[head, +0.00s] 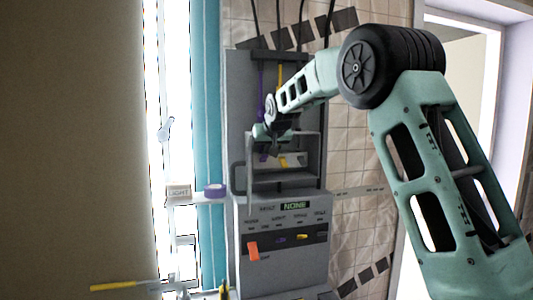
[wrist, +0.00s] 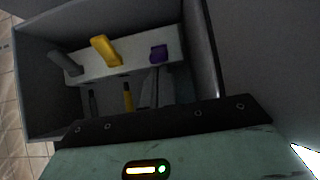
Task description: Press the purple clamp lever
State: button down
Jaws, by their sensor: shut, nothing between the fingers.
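A purple lever (wrist: 158,53) is mounted on a light grey bar inside an open grey box in the wrist view, right of a yellow lever (wrist: 105,50) and a dark grey lever (wrist: 65,62). In the head view, a small purple piece (head: 263,157) and a yellow piece (head: 283,161) show in the panel's open compartment. My gripper (head: 275,150) is shut and empty in front of that compartment. Its fingertips are small and hard to make out, and I cannot tell whether they touch anything.
The grey panel (head: 283,215) has a lower face with a red-orange handle (head: 253,250) and small purple and yellow parts. The compartment's walls (wrist: 212,50) stand close around the levers.

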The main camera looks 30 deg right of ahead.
aim_at(266, 158)
jog(key=shift+s+a+f+t+h+b, duration=0.15)
jog(key=shift+t+b, duration=0.4)
jog(key=shift+b, duration=0.65)
jog(key=shift+s+d+f+t+h+b, duration=0.15)
jog(key=shift+t+b, duration=0.4)
jog(key=shift+b, duration=0.6)
jog(key=b, duration=0.3)
jog(key=shift+s+a+f, duration=0.1)
jog(key=shift+f, duration=0.05)
jog(key=shift+f+b, duration=0.2)
jog(key=shift+b, duration=0.7)
jog(key=shift+s+a+f+b, duration=0.15)
jog(key=shift+f+b, duration=0.1)
jog(key=shift+b, duration=0.9)
jog(key=f+t+b, duration=0.1)
jog(key=b, duration=0.3)
jog(key=t+b, duration=0.1)
jog(key=b, duration=0.3)
jog(key=shift+s+f+h, duration=0.3)
jog(key=shift+s+f, duration=0.05)
jog(key=t+b, duration=0.1)
jog(key=b, duration=0.2)
jog(key=t+b, duration=0.1)
jog(key=b, duration=0.2)
jog(key=shift+s+a+f+h, duration=0.15)
jog(key=shift+f+h, duration=0.15)
jog(key=shift+s+b, duration=0.1)
jog(key=shift+b, duration=0.6)
jog(key=shift+r, duration=0.3)
